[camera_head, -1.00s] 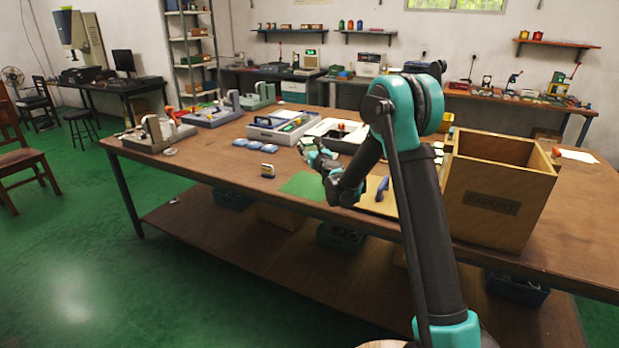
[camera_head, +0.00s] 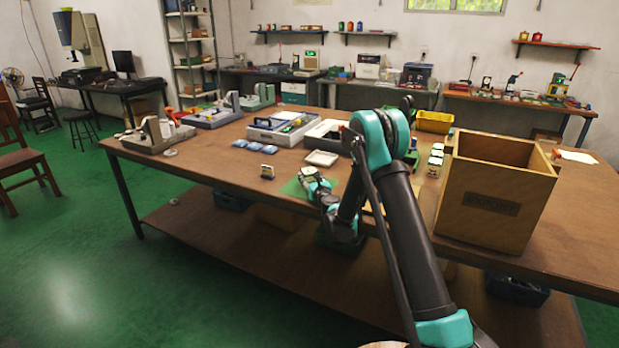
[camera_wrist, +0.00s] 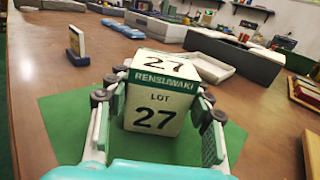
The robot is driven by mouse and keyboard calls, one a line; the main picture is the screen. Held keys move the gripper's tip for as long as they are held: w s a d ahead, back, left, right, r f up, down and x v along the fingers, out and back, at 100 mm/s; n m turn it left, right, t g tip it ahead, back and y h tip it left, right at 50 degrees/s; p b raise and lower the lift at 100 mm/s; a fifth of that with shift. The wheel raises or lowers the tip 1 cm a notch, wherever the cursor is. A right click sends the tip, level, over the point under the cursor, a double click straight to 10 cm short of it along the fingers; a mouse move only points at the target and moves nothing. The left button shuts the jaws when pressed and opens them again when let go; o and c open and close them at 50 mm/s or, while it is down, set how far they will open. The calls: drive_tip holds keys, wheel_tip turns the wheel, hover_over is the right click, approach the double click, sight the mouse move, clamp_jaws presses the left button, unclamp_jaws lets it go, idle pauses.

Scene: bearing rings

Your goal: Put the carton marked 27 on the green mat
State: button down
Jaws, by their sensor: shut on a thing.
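The carton marked 27 (camera_wrist: 158,95) is a white box with green bands, and its number shows on the top and the near face in the wrist view. My gripper (camera_wrist: 158,110) is shut on it, with one finger on each side. The green mat (camera_wrist: 65,115) lies on the table below and around the carton in that view. I cannot tell whether the carton's underside touches the mat. In the head view the carton (camera_head: 307,174) shows small at my gripper (camera_head: 311,179), over the green mat (camera_head: 291,188), which my arm partly hides.
A small upright block (camera_head: 267,171) stands left of the mat. Behind the mat are a white tray (camera_head: 322,158), blue packets (camera_head: 253,146) and a grey case (camera_head: 282,128). A wooden EXPORT box (camera_head: 497,195) stands at the right.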

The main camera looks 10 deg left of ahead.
sight(311, 177)
drive_tip(key=c, duration=0.6)
unclamp_jaws()
drive_tip(key=shift+c, duration=0.2)
drive_tip(key=shift+s, duration=0.1)
drive_tip(key=v, duration=0.7)
drive_tip(key=shift+s+d, duration=0.15)
drive_tip(key=shift+s+d+r+n, duration=0.15)
drive_tip(key=shift+r+n, duration=0.25)
drive_tip(key=shift+r, duration=0.1)
drive_tip(key=s+d+r+n+g+y, duration=0.1)
drive_tip(key=s+d+r+n+g, duration=0.25)
drive_tip(key=s+n, duration=0.4)
drive_tip(key=s+d+r+n+g, duration=0.2)
drive_tip(key=s+d+r+n, duration=0.15)
drive_tip(key=s+n, duration=0.4)
drive_tip(key=s+d+f+n+g+h, duration=0.3)
drive_tip(key=s+d+n, duration=0.4)
drive_tip(key=s+d, duration=0.4)
drive_tip(key=s+d+f+n+g+h, duration=0.3)
drive_tip(key=s+d+f+n+h, duration=0.2)
drive_tip(key=s+d, duration=0.6)
drive_tip(key=s+f+n, duration=0.2)
drive_tip(key=s+n, duration=0.1)
drive_tip(key=s, duration=0.4)
drive_tip(key=shift+s+d+g+h, duration=0.25)
drive_tip(key=shift+s+g+h, duration=0.05)
drive_tip(key=shift+g, duration=0.05)
